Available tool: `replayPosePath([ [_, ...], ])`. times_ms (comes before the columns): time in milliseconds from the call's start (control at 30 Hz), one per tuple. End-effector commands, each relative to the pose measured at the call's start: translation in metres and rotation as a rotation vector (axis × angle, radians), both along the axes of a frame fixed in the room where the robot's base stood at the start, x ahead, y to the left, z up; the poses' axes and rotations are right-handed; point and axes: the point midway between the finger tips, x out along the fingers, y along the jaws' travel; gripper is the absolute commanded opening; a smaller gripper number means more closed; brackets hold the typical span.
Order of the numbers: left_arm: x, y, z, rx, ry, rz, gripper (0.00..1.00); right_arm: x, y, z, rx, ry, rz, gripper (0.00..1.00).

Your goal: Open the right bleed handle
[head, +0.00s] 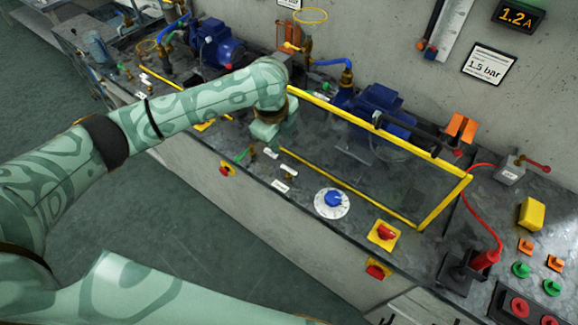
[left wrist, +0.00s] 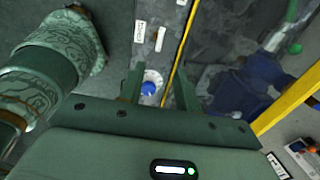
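My left gripper (head: 270,148) hangs over the front of the bench, close to small labelled fittings. In the left wrist view its two fingers (left wrist: 158,88) are apart, with nothing held. A blue knob on a white round dial (left wrist: 150,88) shows beyond the gap between them. In the head view that dial (head: 333,199) lies right of the gripper. I cannot tell which part is the right bleed handle. My right gripper is out of view.
A yellow guard frame (head: 440,205) stands around the right blue pump (head: 378,107). Red switches on yellow plates (head: 383,234) sit along the front edge. A red hose and red plug (head: 485,260) are at the right. Grey floor is clear in front.

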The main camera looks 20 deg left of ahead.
Motion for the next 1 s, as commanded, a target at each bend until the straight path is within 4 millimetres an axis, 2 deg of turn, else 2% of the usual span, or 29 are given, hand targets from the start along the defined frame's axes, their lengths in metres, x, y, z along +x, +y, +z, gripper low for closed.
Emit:
replayPosePath([
  [33,0.001,-0.001,-0.017,-0.002,0.006,0.002,0.33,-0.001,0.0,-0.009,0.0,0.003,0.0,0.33],
  [300,0.014,-0.006,-0.088,-0.002,0.005,0.003,0.33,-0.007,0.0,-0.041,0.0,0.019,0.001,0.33],
  [500,0.022,-0.009,-0.125,-0.003,0.002,0.002,0.33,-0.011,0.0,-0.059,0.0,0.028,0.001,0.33],
  [700,0.025,-0.01,-0.141,-0.003,0.0,0.001,0.33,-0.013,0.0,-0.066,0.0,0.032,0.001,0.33],
  [1000,0.026,-0.01,-0.141,-0.002,-0.001,0.002,0.33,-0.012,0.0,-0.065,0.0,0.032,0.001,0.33],
])
